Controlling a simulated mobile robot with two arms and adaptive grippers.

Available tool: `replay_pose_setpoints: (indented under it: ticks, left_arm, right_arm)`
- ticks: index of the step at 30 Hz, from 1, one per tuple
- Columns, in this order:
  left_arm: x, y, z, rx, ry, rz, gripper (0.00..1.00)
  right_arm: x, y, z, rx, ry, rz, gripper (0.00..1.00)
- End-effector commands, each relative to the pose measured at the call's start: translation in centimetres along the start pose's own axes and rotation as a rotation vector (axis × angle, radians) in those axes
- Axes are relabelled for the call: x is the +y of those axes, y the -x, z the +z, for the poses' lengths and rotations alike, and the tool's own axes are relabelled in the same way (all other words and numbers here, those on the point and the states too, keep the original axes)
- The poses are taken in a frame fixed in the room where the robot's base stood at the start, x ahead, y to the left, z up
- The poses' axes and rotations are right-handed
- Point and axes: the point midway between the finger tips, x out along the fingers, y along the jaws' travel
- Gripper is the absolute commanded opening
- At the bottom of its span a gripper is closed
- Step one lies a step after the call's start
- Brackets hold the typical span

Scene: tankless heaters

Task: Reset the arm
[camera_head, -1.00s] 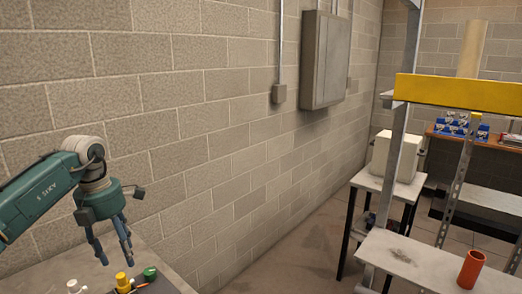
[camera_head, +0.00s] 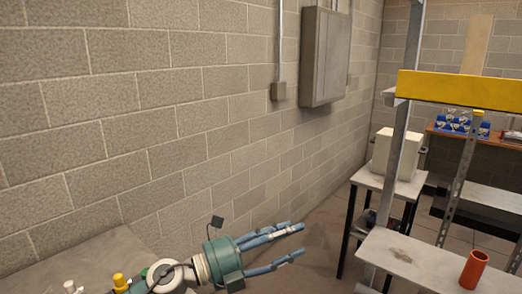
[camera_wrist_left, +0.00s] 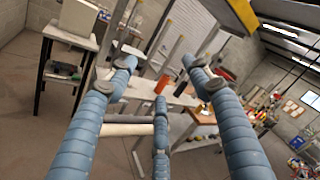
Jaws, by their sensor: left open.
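My left gripper (camera_head: 292,246) is in the lower middle of the head view, with its blue-grey fingers pointing right. The fingers are spread apart and hold nothing. In the left wrist view the open fingers (camera_wrist_left: 160,85) reach forward into the room, with nothing between them. The green wrist body (camera_head: 224,262) is near the bottom edge of the head view, and the rest of that arm is mostly out of the picture. My right gripper does not show in either view.
A grey table (camera_head: 60,262) at the lower left bears several small items, including a yellow-capped one (camera_head: 119,281). A metal rack with a yellow beam (camera_head: 460,88) stands right, with an orange cylinder (camera_head: 473,270) on its shelf. A white box (camera_head: 395,155) sits on a small table.

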Motion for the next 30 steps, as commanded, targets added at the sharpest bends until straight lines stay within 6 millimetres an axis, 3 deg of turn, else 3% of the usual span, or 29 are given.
replay_pose_setpoints:
  ticks: [2,5,8,11,14,19,24,30]
  left_arm:
    - [-1.1,1.0,1.7,-0.215,0.204,-0.075,0.50]
    - [-0.1,4.5,4.5,-0.489,0.471,-0.118,0.50]
    - [3.6,9.7,5.6,-0.759,0.750,-0.104,0.50]
    - [8.5,15.6,4.1,-1.002,1.013,-0.044,0.50]
    - [12.8,20.9,0.6,-1.198,1.234,0.043,0.50]
    - [17.7,28.6,-8.5,-1.471,1.560,0.239,0.50]
    - [18.8,33.8,-17.1,-1.645,1.781,0.430,0.50]
    - [18.0,37.2,-24.2,-1.759,1.936,0.606,0.50]
  right_arm:
    - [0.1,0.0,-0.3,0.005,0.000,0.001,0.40]
    - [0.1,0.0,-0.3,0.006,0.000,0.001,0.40]
    - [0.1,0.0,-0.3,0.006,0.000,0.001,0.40]
    - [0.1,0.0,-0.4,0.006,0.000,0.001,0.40]
    - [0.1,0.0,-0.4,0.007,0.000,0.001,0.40]
    - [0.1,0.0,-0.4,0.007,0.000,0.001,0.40]
    - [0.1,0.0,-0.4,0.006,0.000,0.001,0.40]
    - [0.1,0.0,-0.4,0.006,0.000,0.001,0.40]
